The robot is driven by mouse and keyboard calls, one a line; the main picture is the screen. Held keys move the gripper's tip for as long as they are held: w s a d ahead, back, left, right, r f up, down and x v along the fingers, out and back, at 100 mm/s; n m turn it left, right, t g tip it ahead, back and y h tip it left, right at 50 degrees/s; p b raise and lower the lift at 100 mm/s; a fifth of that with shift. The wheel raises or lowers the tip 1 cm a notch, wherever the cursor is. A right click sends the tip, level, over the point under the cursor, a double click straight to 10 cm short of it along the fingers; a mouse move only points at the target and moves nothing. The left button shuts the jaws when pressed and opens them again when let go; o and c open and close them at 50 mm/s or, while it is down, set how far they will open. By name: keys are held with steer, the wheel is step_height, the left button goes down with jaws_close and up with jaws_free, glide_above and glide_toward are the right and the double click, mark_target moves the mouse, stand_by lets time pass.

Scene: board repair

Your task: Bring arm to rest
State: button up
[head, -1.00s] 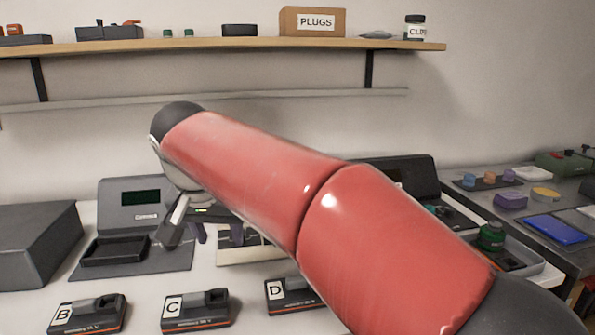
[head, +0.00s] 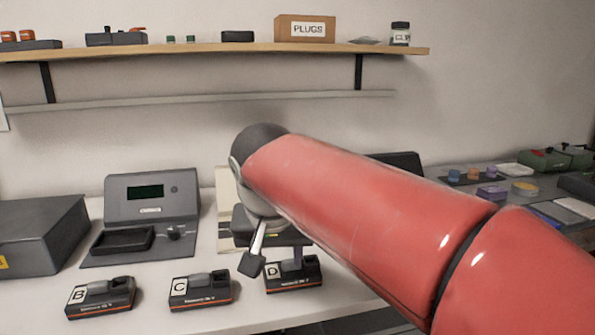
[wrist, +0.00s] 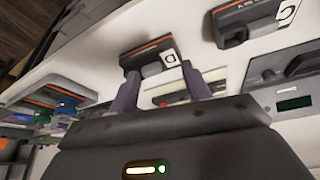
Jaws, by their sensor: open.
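My red arm reaches from the lower right across the head view, its wrist bent down over the bench. My gripper (wrist: 162,92) shows in the wrist view as two purple-grey fingers, spread apart with nothing between them. Block D (wrist: 150,56) lies beyond the fingertips in the wrist view, apart from them as far as I can tell. In the head view block D (head: 292,274) stands on the white bench, just below my wrist. The fingers are mostly hidden by my wrist there.
Blocks B (head: 101,297) and C (head: 200,290) stand left of D. Behind them are a grey device with a dark screen (head: 145,192) and a grey box (head: 35,235). A side table at right holds coloured parts.

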steer(key=s+d+f, duration=0.6)
steer(key=s+d, duration=0.1)
steer(key=d, duration=0.2)
steer(key=s+d+f+t, duration=0.1)
steer(key=s+d+f, duration=0.6)
steer(key=d, duration=0.2)
steer(key=shift+s+d, duration=0.3)
steer(key=shift+s, duration=0.1)
